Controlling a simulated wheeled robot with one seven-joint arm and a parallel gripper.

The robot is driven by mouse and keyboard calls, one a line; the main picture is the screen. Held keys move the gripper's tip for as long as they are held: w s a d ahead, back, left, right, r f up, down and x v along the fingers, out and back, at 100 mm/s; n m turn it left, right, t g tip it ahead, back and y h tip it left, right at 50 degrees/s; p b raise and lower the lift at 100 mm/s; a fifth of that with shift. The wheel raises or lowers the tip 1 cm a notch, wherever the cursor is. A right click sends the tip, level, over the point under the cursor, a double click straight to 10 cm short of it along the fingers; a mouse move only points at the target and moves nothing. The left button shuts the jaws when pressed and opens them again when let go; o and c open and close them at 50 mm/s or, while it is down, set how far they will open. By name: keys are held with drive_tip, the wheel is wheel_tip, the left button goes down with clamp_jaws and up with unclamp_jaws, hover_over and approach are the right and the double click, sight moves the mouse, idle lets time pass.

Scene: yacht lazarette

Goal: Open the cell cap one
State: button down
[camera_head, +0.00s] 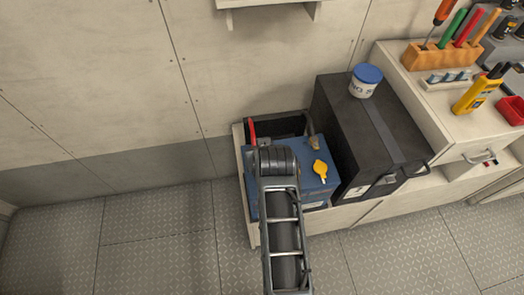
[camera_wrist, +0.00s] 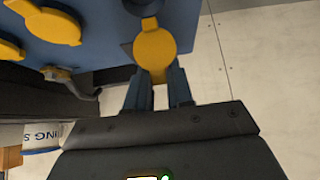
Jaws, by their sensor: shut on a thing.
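A blue battery (camera_head: 253,200) sits in a pale tray, with a yellow cap (camera_head: 320,170) on its top right part. In the wrist view the blue battery (camera_wrist: 105,40) has several yellow caps. My gripper (camera_wrist: 159,82) is shut on the tab of one yellow cap (camera_wrist: 155,47), its fingers on either side of the tab. A dark round shape (camera_wrist: 143,5) shows just beyond this cap, partly cut off by the frame. Two other caps lie to the left, one whole (camera_wrist: 45,24) and one cut off (camera_wrist: 9,50). In the head view my arm hides the gripper and the held cap.
A black box (camera_head: 370,135) stands right of the battery, with a blue-lidded tub (camera_head: 365,81) on it. A red cable (camera_head: 251,131) rises behind the battery. A counter (camera_head: 455,125) with tools is farther right. The floor (camera_head: 150,240) at left is clear.

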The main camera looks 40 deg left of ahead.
drive_tip(key=shift+s+d+f, duration=0.2)
drive_tip(key=shift+d+f, duration=0.1)
drive_tip(key=shift+f, duration=0.25)
drive_tip(key=c, duration=1.2)
unclamp_jaws()
drive_tip(key=shift+o, duration=0.6)
drive_tip(key=shift+r, duration=0.1)
drive_tip(key=shift+w+a+r, duration=0.1)
drive_tip(key=shift+a+r, duration=0.05)
drive_tip(key=v, duration=0.7)
drive_tip(key=shift+d+r, duration=0.2)
drive_tip(key=shift+r, duration=0.1)
